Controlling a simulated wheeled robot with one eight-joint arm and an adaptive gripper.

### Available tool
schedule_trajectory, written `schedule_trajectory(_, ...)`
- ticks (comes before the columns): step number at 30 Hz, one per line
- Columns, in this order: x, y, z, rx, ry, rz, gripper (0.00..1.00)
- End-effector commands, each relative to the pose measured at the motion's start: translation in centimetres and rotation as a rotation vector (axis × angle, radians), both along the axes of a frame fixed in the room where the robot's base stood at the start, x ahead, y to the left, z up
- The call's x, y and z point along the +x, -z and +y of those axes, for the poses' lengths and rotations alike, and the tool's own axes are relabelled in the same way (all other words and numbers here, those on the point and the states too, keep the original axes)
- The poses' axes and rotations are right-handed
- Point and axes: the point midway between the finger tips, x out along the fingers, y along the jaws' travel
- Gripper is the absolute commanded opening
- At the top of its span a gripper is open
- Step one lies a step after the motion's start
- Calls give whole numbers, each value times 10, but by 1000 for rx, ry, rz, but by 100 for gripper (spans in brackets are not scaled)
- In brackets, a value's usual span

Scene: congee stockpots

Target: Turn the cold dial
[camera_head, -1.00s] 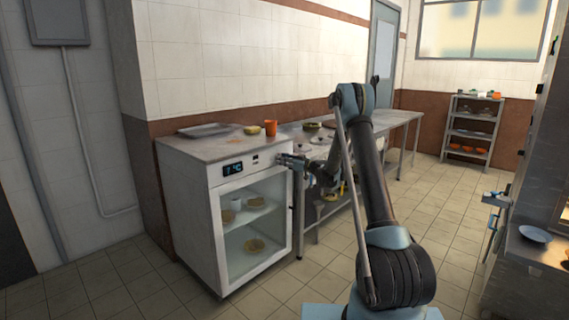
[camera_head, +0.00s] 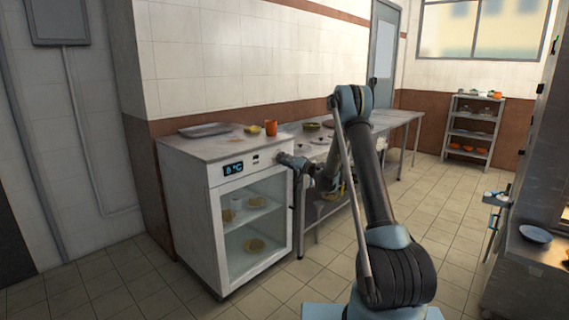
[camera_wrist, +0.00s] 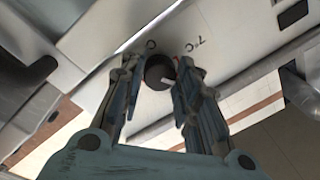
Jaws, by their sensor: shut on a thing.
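The cold dial (camera_wrist: 157,73) is a round black knob with a pale mark, on the white front panel of the fridge cabinet (camera_head: 213,208). In the wrist view it sits between the fingertips of my gripper (camera_wrist: 159,67), which is shut on it from both sides. In the head view my gripper (camera_head: 283,159) meets the panel's upper right corner and hides the dial. The lit display (camera_head: 233,169) left of it seems to read 8 °C.
A tray (camera_head: 205,130), an orange cup (camera_head: 271,128) and a small yellow item stand on the cabinet top. A steel table (camera_head: 385,122) with lidded pots adjoins on the right. The tiled floor in front is clear.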

Motion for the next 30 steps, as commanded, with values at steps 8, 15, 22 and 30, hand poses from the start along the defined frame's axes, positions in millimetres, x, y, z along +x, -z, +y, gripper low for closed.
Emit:
schedule_trajectory(8,1,0,0,161,2,207,6)
schedule_trajectory(15,1,0,0,301,4,387,6)
schedule_trajectory(22,1,0,0,435,5,558,6)
schedule_trajectory(30,0,0,0,592,6,759,5)
